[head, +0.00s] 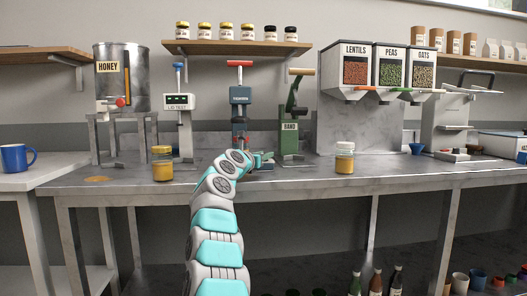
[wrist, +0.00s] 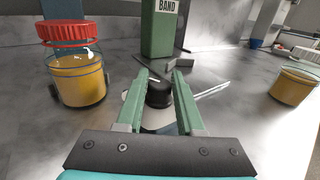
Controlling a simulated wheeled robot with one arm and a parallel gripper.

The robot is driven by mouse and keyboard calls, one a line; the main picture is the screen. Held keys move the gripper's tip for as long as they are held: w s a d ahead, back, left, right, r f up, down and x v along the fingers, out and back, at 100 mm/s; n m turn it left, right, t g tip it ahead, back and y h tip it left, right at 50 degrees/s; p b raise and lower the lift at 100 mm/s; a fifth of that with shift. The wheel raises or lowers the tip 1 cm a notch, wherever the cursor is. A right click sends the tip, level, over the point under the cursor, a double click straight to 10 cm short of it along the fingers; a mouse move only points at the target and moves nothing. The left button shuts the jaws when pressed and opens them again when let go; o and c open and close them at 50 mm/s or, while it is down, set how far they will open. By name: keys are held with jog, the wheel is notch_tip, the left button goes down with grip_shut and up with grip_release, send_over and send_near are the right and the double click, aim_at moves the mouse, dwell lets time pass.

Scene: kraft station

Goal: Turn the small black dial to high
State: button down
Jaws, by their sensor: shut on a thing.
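The small black dial (wrist: 159,95) shows in the wrist view on a pale round base, in front of the green machine labelled BAND (wrist: 160,28). My gripper (wrist: 161,82) has its two green fingers on either side of the dial and is shut on it. In the head view my gripper (head: 262,159) is low at the foot of the BAND machine (head: 291,132), and the dial cannot be made out there. The dial's pointer and markings are too small to read.
A honey-coloured jar with a red lid (wrist: 77,72) stands close left of my gripper. Another jar (head: 344,158) stands to the right, and one (head: 163,164) farther left on the grey counter (head: 120,182). The counter's front is mostly clear.

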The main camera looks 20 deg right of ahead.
jog(key=shift+m+g+h+p, duration=0.4)
jog(key=shift+g+p, duration=0.05)
jog(key=shift+g, duration=0.05)
jog(key=c, duration=0.5)
grip_release()
jog(key=shift+c, duration=0.2)
jog(key=shift+b+v, duration=0.7)
jog(key=shift+v, duration=0.25)
jog(key=b+v, duration=0.2)
jog(key=v, duration=0.2)
jog(key=shift+s+a+f, duration=0.1)
jog(key=shift+a, duration=0.1)
jog(key=shift+s+a+b, duration=0.3)
jog(key=shift+s+a, duration=0.1)
jog(key=shift+a, duration=0.1)
